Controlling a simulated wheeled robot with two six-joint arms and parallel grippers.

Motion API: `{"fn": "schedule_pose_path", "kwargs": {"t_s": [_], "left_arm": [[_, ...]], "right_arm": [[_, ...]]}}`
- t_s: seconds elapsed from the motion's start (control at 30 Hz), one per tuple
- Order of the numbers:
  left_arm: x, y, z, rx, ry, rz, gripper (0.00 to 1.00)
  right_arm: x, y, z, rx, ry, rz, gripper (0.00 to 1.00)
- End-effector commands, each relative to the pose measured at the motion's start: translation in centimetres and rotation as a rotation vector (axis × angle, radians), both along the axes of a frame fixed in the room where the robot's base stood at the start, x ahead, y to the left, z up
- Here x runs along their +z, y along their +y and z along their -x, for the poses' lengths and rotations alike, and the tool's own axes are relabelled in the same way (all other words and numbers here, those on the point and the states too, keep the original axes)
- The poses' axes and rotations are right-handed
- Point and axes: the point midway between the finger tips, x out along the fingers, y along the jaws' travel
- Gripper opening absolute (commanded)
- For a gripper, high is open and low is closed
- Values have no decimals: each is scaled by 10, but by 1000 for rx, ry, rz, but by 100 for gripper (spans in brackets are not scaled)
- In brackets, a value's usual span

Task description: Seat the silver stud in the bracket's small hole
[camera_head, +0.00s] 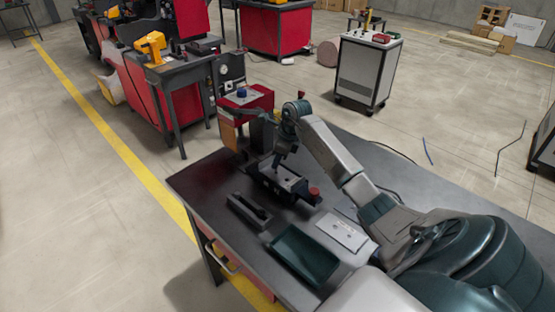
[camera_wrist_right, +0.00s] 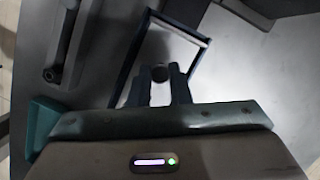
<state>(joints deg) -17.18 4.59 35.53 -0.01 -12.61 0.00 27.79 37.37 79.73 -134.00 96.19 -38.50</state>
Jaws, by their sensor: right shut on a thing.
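My right gripper (camera_head: 277,163) reaches down over a dark fixture (camera_head: 268,188) on the bench, which has a pale metal surface on top, likely the bracket (camera_head: 288,176). In the right wrist view, the gripper's two fingers (camera_wrist_right: 161,88) are closed on a small round-ended piece, dark grey in this light, which I take to be the stud (camera_wrist_right: 160,72). Below it is a bright rectangular plate in a dark frame (camera_wrist_right: 127,68). The small hole cannot be made out, and I cannot tell whether the stud touches the plate. My left gripper is not in view.
On the dark bench (camera_head: 208,181) lie a black holder (camera_head: 249,212), a dark green tray (camera_head: 303,254) and a white plate with small marks (camera_head: 343,232). A red knob (camera_head: 314,194) sticks up at the fixture's right end. A red machine (camera_head: 246,102) stands behind.

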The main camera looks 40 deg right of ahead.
Motion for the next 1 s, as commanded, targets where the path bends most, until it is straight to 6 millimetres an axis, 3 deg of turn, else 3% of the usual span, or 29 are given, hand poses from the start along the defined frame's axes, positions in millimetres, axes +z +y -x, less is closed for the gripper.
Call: {"fn": "schedule_pose_path", "kwargs": {"t_s": [1.0], "left_arm": [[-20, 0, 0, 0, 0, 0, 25]], "right_arm": [[-22, 0, 0, 0, 0, 0, 0]]}}
